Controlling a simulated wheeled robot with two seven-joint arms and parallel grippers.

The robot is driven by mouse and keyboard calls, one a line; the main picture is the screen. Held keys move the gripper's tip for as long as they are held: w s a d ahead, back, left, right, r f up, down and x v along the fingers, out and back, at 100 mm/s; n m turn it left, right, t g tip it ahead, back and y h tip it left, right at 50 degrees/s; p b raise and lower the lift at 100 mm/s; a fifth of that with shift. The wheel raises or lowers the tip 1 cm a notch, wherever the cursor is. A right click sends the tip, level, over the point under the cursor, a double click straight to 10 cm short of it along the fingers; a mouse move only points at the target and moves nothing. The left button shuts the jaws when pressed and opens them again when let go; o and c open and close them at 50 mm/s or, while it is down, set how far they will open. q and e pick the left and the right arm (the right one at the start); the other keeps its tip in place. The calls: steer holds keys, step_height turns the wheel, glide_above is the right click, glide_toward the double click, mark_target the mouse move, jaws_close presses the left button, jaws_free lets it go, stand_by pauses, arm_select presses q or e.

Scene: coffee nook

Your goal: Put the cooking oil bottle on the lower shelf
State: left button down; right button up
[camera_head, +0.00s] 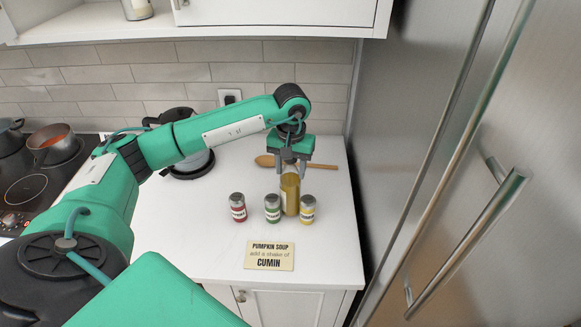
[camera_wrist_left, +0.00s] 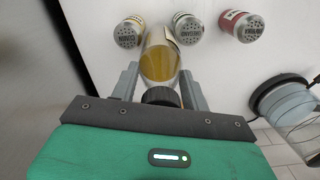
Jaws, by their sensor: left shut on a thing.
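The cooking oil bottle (camera_head: 290,192) is clear with yellow oil and stands upright behind the row of spice jars. My left gripper (camera_head: 289,168) reaches down from above and is shut on its upper part. In the left wrist view the bottle (camera_wrist_left: 160,58) lies between the two fingers (camera_wrist_left: 160,82), its dark cap close to the palm. I cannot tell whether its base touches the counter. A white open shelf (camera_head: 85,28) shows at the top left of the head view, with a jar on it. My right gripper is not in view.
Red (camera_head: 238,208), green (camera_head: 272,208) and yellow (camera_head: 307,208) labelled jars stand close to the bottle. A wooden spoon (camera_head: 265,161) lies behind. A kettle (camera_head: 190,160) and a stove with pots (camera_head: 50,145) are left. A steel fridge (camera_head: 450,200) bounds the right. A cumin card (camera_head: 270,255) is in front.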

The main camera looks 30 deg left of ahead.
arm_select(q)
steer(key=shift+f, duration=0.5)
steer(key=shift+f, duration=0.1)
steer(key=c, duration=0.7)
jaws_free()
